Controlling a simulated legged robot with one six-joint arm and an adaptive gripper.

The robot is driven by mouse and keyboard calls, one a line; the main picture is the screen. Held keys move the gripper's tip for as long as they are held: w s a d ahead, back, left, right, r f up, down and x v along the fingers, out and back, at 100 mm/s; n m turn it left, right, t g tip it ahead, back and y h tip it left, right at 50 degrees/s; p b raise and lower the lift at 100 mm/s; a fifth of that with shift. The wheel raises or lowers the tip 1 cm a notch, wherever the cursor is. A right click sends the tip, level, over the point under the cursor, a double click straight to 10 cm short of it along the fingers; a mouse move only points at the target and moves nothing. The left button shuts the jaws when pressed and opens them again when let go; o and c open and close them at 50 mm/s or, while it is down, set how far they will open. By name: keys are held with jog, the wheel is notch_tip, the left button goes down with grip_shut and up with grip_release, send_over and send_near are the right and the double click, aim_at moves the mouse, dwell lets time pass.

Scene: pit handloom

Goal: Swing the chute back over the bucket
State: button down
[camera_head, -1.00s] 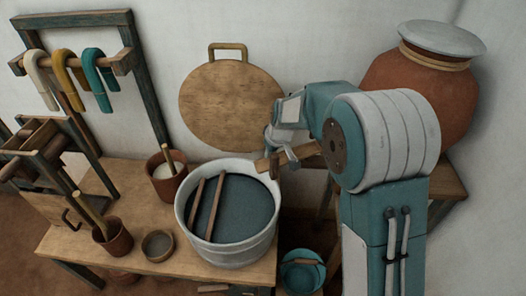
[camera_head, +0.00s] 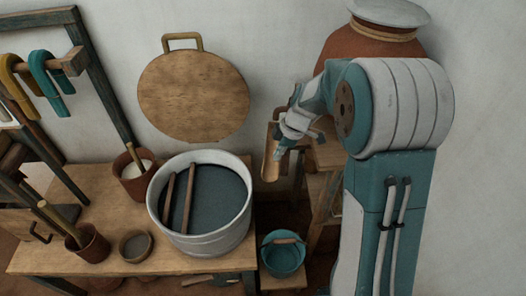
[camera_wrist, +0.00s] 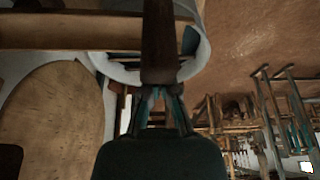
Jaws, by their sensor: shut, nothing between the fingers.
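The wooden chute (camera_head: 270,157) shows in the head view just right of the big vat's rim, with its near end pointing down toward the front. The teal bucket (camera_head: 284,258) stands lower, below and slightly right of the chute's near end. My gripper (camera_head: 281,149) is at the chute's right side, close against it; it is shut and empty. Part of the chute is hidden behind my gripper. In the wrist view a dark brown upright piece (camera_wrist: 159,45) stands in front of my gripper's fingers (camera_wrist: 160,100); I cannot tell whether they touch.
The white vat (camera_head: 160,222) with dark liquid and two sticks stands on the wooden table (camera_head: 100,255). A round wooden lid (camera_head: 195,98) leans on the wall. A clay jar (camera_head: 365,45) stands behind my arm. Brown pots (camera_head: 132,182) sit left of the vat.

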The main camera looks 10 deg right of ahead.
jog(key=shift+w+d+n+g, duration=0.15)
jog(key=shift+d+n, duration=0.5)
jog(key=shift+d, duration=0.7)
jog(key=shift+d+n+g, duration=0.25)
jog(key=shift+d+n, duration=0.4)
jog(key=shift+d, duration=0.65)
jog(key=shift+d, duration=0.15)
jog(key=shift+w, duration=0.1)
